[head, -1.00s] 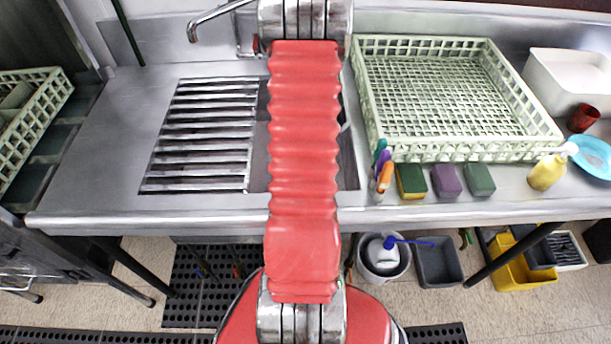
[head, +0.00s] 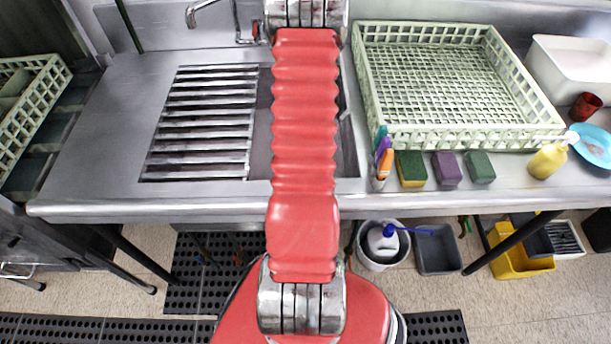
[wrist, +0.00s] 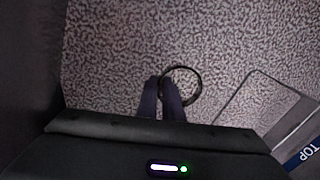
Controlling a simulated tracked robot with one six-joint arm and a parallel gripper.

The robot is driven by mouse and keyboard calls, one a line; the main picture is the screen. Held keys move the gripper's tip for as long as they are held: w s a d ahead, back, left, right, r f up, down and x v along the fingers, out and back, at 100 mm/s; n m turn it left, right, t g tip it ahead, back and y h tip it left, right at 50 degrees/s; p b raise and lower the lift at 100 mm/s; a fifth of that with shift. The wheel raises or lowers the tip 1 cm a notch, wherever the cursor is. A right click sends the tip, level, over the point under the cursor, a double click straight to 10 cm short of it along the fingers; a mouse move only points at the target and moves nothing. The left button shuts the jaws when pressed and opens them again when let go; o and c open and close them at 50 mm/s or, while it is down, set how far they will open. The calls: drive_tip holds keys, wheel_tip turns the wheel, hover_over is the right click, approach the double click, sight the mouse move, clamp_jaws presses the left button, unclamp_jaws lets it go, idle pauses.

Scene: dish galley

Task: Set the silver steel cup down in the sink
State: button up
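My gripper (wrist: 161,88) shows in the wrist view, its two dark fingers close together. The left edge of a thin dark ring lies between the fingertips; I take this ring for the rim of the silver steel cup (wrist: 199,88). The rest of the cup's body cannot be made out. In the head view neither my gripper nor the cup shows. The sink (head: 262,140) is a basin set in the steel counter. A slatted rack (head: 205,120) is over its left part, and my red arm hides much of its middle.
A pale green dish rack (head: 450,133) stands right of the sink. Markers (head: 383,165), a sponge (head: 410,170) and a yellow bottle (head: 547,162) line the counter front. A faucet (head: 205,8) is behind. The wrist view shows a speckled surface (wrist: 110,50) and a panel marked TOP (wrist: 305,155).

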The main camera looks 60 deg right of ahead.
drive_tip(key=o, duration=0.5)
drive_tip(key=shift+c, duration=0.2)
drive_tip(key=shift+r, duration=0.1)
wheel_tip(320, 180, up, 14)
drive_tip(key=shift+s+a+f, duration=0.25)
drive_tip(key=shift+s+a, duration=0.1)
idle(0.3)
idle(0.8)
